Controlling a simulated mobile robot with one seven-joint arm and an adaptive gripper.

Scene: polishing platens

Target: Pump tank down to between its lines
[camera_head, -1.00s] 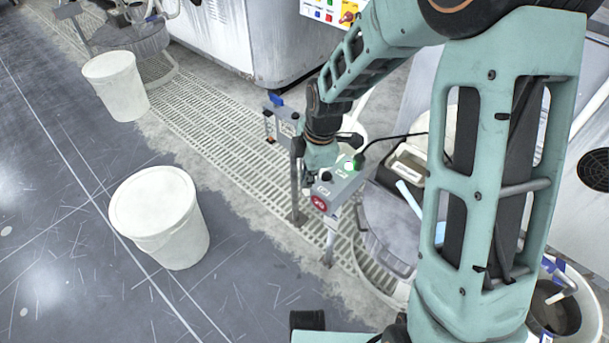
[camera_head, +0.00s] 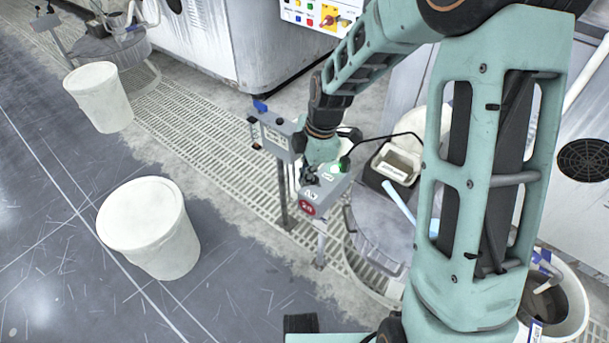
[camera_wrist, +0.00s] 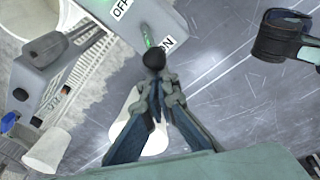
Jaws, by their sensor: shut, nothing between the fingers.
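A grey switch box (camera_head: 325,190) on a post stands in the middle, with a red round mark on its front and a green light on top. In the wrist view the box (camera_wrist: 115,35) shows OFF and ON labels and a green light. My gripper (camera_head: 312,178) is at this box, pointing down. In the wrist view its fingers (camera_wrist: 163,85) are shut, with their tips by a small black knob (camera_wrist: 153,58); I cannot tell whether they touch it. A white tank (camera_head: 578,305) with a pipe stands at the lower right, partly hidden by my arm. Its lines and level are not readable.
A second grey box (camera_head: 272,133) on a post stands close left of my gripper. A grey round platen (camera_head: 375,235) and an open tray box (camera_head: 397,163) are to the right. White bins (camera_head: 150,225) (camera_head: 98,97) stand on the open floor at left.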

